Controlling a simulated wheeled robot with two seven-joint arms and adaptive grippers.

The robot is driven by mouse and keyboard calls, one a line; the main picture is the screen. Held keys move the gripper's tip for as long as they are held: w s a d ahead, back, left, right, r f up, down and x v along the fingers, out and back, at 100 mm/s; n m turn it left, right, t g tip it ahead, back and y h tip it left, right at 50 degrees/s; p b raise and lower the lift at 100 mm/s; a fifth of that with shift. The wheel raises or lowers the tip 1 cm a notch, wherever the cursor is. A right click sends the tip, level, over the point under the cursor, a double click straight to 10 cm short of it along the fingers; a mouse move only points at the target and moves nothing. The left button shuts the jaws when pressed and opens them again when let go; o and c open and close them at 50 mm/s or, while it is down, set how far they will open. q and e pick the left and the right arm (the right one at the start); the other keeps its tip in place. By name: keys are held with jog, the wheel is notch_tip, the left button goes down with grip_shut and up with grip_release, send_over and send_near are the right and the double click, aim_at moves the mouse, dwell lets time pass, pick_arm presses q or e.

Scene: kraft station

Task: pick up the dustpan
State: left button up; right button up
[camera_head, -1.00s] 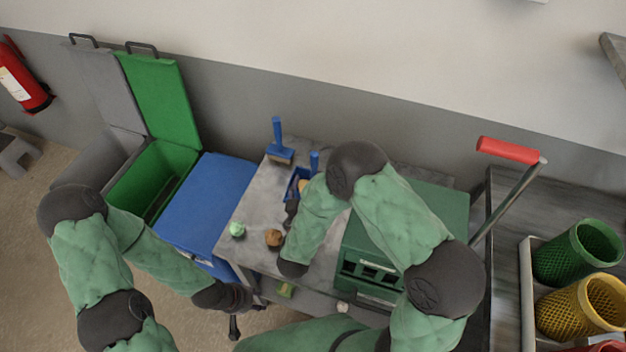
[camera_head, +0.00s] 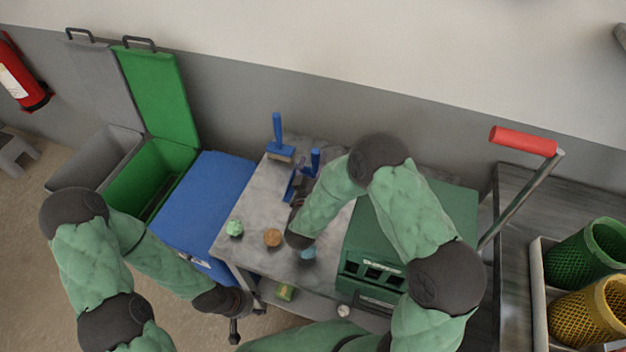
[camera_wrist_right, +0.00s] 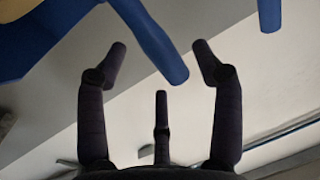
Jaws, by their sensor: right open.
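The blue dustpan (camera_head: 290,186) stands on the grey tabletop with its handle (camera_head: 314,160) pointing up. My right gripper (camera_head: 297,197) is beside it, with part of the dustpan hidden behind the gripper and forearm. In the right wrist view my right gripper (camera_wrist_right: 162,55) is open, and a blue handle (camera_wrist_right: 160,45) reaches in between its spread fingertips without visible grip. A wider blue part (camera_wrist_right: 40,25) fills the top left there. My left gripper (camera_head: 234,318) hangs low in front of the table's left corner, away from the dustpan; its fingers are too small to judge.
A blue hand brush (camera_head: 277,140) stands behind the dustpan. A pale green crumpled ball (camera_head: 235,228), a brown ball (camera_head: 272,237) and a light blue item (camera_head: 308,253) lie nearer the front. A dark green box (camera_head: 455,205) is at right; a blue bin (camera_head: 208,205) at left.

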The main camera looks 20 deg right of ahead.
jog(key=shift+x, duration=1.45)
jog(key=shift+f, duration=0.1)
jog(key=shift+c, duration=0.3)
grip_shut()
